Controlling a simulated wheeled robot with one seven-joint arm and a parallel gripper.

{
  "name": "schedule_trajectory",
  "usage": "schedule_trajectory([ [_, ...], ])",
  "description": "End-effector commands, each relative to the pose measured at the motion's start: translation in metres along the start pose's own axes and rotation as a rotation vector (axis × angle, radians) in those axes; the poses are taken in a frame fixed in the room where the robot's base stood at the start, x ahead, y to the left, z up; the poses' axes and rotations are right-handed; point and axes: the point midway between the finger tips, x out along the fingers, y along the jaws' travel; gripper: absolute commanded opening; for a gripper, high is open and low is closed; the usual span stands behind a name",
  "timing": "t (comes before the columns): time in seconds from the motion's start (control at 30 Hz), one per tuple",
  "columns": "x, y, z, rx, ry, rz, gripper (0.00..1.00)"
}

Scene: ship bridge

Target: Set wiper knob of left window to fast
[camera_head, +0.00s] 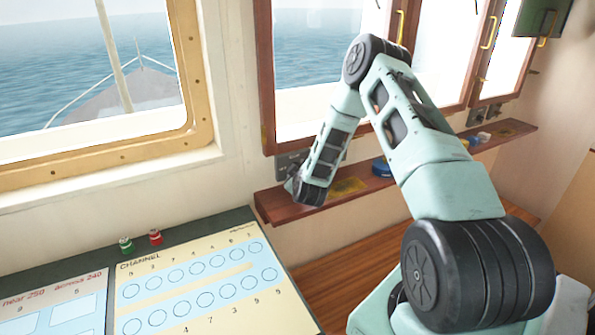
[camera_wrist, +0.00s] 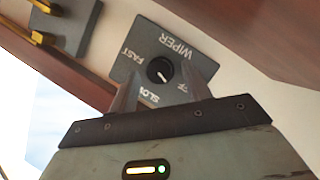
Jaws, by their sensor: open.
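The dark grey wiper panel (camera_wrist: 180,52) is on the wall in the wrist view, with WIPER, FAST, SLOW and a partly covered OFF label. Its round black knob (camera_wrist: 159,70) is near the middle. The knob's white mark seems to point to the lower right, roughly toward OFF. My gripper (camera_wrist: 161,80) is open, with one finger on each side of the knob in the picture. I cannot tell whether the fingers touch it. In the head view, the panel (camera_head: 284,163) is mostly hidden behind my gripper (camera_head: 294,188), which is by the left end of the wooden ledge.
The wooden ledge (camera_head: 276,208) runs below the brown-framed window and holds a blue item (camera_head: 381,167). A grey plate with brass fittings (camera_wrist: 55,22) adjoins the panel.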

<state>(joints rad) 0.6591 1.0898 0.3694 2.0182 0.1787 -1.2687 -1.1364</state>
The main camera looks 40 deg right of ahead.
Motion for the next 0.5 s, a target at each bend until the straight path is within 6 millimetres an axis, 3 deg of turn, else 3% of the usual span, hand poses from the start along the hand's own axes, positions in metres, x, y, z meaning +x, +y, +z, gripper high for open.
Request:
schedule_trajectory([
  [0.03, -0.0001, 0.0000, 0.0000, 0.000, 0.000, 0.000, 0.40],
  [0.17, -0.0002, 0.0000, -0.0001, 0.000, 0.000, 0.000, 0.04],
  [0.5, -0.0002, 0.0004, 0.0001, 0.026, -0.001, -0.011, 0.04],
])
